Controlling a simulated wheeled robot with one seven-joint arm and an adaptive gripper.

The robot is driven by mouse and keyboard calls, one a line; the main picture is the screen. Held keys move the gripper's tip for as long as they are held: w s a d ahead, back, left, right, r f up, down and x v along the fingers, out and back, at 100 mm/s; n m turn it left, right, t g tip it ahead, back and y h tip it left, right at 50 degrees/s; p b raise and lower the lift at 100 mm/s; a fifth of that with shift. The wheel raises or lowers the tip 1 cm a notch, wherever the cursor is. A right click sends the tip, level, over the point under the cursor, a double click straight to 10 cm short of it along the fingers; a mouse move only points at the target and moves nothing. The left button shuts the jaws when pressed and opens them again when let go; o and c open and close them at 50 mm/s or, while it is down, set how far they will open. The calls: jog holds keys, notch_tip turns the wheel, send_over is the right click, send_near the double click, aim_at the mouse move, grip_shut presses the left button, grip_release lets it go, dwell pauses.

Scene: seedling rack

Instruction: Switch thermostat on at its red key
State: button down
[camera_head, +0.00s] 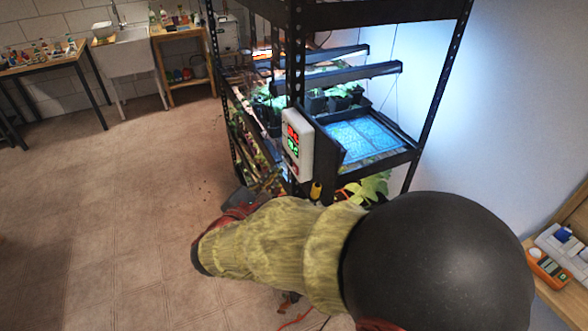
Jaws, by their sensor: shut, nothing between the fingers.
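The thermostat (297,145) is a white upright box at the near corner post of the rack, at mid height. Its dark display shows lit red digits above lit green digits. A small reddish spot, perhaps the red key, shows low on its face, too small to make out well. My arm, in a yellow-green sleeve, reaches across the lower middle of the picture. What seems to be my gripper (243,198) shows as a dark shape behind the sleeve, below and left of the thermostat. It is shut and apart from the thermostat's face. Its fingertips are not clearly seen.
The black metal rack (438,95) holds lit shelves with seedlings and a blue-lit tray (362,138). Leaves (368,188) stick out below the tray. A white sink (130,65) and a bench stand at the back left. The tiled floor (110,200) on the left is clear.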

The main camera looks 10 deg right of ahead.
jog(key=a, duration=0.2)
jog(key=s+a, duration=0.1)
jog(key=a, duration=0.2)
jog(key=shift+s, duration=0.2)
jog(key=shift+f, duration=0.1)
jog(key=s+d+f+m+g+y, duration=0.1)
jog(key=s+d+f+m+g, duration=0.45)
jog(key=s, duration=0.35)
jog(key=s+d+f+m+g+y, duration=0.2)
jog(key=s+d+f+m+g, duration=0.35)
jog(key=s, duration=0.35)
jog(key=s+d+r+m+t+y, duration=0.2)
jog(key=s+d+r+m+y, duration=0.3)
jog(key=s+d+r+m, duration=0.3)
notch_tip(320, 180, up, 4)
jog(key=d+m, duration=0.1)
jog(key=m, duration=0.2)
jog(key=shift+s+d+m, duration=0.25)
jog(key=shift+s+m, duration=0.1)
jog(key=shift+m, duration=0.05)
